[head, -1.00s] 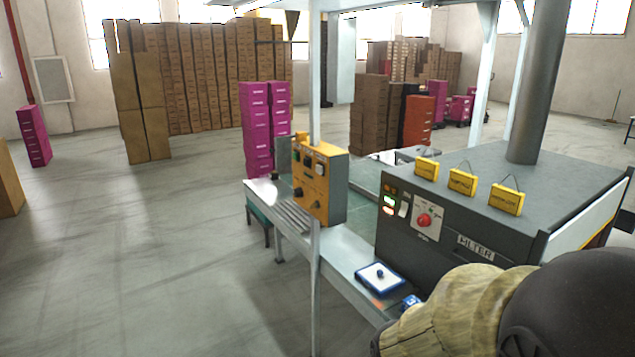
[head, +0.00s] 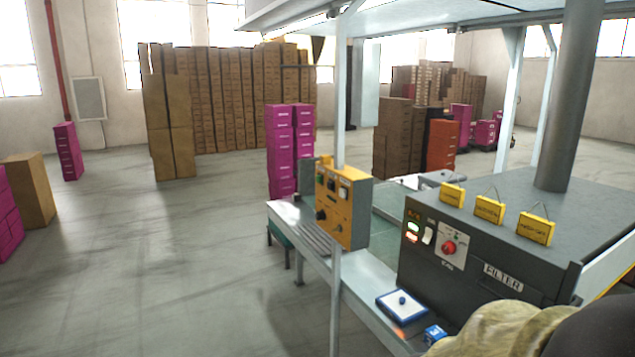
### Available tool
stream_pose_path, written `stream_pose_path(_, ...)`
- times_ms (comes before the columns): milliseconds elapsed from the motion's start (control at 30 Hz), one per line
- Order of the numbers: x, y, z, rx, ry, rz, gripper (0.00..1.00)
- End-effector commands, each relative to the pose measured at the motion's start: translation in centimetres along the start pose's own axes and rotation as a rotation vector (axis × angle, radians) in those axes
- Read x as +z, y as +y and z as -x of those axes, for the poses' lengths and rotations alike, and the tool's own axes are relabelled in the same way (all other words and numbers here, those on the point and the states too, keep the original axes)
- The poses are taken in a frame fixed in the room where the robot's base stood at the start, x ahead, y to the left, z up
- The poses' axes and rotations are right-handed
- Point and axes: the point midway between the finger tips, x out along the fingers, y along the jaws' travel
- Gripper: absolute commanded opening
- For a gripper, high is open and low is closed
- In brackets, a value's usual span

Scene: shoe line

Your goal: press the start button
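No button carries a label I can read as start. My gripper is not in view.
A blue-edged white tray (head: 390,312) and a small blue box (head: 435,334) are on the bench. A khaki, sleeve-like shape (head: 500,330) and a dark rounded form cover the lower right. Magenta boxes (head: 281,150) stand behind the bench. The floor at left is open.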

Motion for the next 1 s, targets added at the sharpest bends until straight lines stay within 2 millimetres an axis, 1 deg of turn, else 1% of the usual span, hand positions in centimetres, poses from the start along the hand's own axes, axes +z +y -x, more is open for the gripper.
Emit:
stream_pose_path(33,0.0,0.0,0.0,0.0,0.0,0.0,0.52)
stream_pose_path(100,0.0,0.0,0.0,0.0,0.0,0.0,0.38)
stream_pose_path(167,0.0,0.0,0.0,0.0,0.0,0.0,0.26)
stream_pose_path(200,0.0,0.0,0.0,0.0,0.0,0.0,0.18)
stream_pose_path(300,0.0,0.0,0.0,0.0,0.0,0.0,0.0)
stream_pose_path(1000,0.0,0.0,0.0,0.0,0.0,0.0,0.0)
